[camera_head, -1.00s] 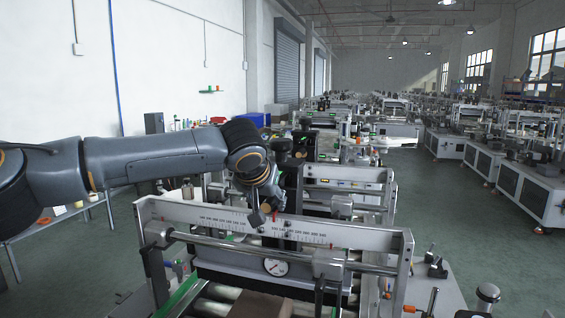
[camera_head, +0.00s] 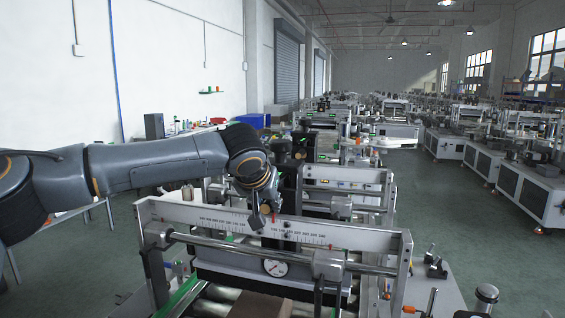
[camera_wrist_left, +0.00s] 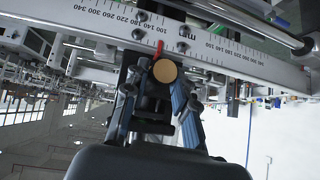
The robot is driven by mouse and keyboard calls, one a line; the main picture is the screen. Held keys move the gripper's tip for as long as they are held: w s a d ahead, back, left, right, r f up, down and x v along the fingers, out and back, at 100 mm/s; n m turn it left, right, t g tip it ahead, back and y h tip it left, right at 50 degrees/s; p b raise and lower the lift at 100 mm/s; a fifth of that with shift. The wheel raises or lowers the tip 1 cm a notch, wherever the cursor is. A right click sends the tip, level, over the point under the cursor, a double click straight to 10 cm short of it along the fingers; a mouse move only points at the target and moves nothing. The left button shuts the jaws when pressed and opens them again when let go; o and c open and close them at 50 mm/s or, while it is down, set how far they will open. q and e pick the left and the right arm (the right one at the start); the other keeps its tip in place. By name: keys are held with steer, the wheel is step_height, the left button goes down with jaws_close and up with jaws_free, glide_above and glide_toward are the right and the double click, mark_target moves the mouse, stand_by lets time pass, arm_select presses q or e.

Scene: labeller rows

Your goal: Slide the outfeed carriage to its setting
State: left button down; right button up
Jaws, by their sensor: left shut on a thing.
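My left gripper (camera_head: 262,214) reaches down from the left to the scale beam (camera_head: 190,216) of the nearest machine. In the left wrist view its two bluish fingers (camera_wrist_left: 158,84) are shut around a round tan-ended knob (camera_wrist_left: 165,71) on the dark carriage. The fingers hide much of the carriage. A red pointer (camera_wrist_left: 158,48) stands just beside the knob against the printed scale (camera_wrist_left: 215,52). It also shows close to the gripper in the head view (camera_head: 273,217). My right gripper is out of view.
A polished rod (camera_head: 220,245) with grey blocks (camera_head: 328,264) runs along the front of the beam. A round dial (camera_head: 274,267) sits below it. More machines (camera_head: 345,185) stand close behind, and a table is at the left. The floor at right is open.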

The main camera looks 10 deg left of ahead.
arm_select(q)
steer(key=shift+a, duration=0.35)
steer(key=shift+w+a+p, duration=0.1)
steer(key=shift+a+p, duration=0.2)
steer(key=shift+a, duration=1.5)
steer(key=shift+a+p, duration=0.1)
steer(key=shift+p, duration=0.3)
steer(key=c, duration=1.1)
jaws_free()
steer(key=shift+o, duration=0.5)
steer(key=shift+a, duration=0.2)
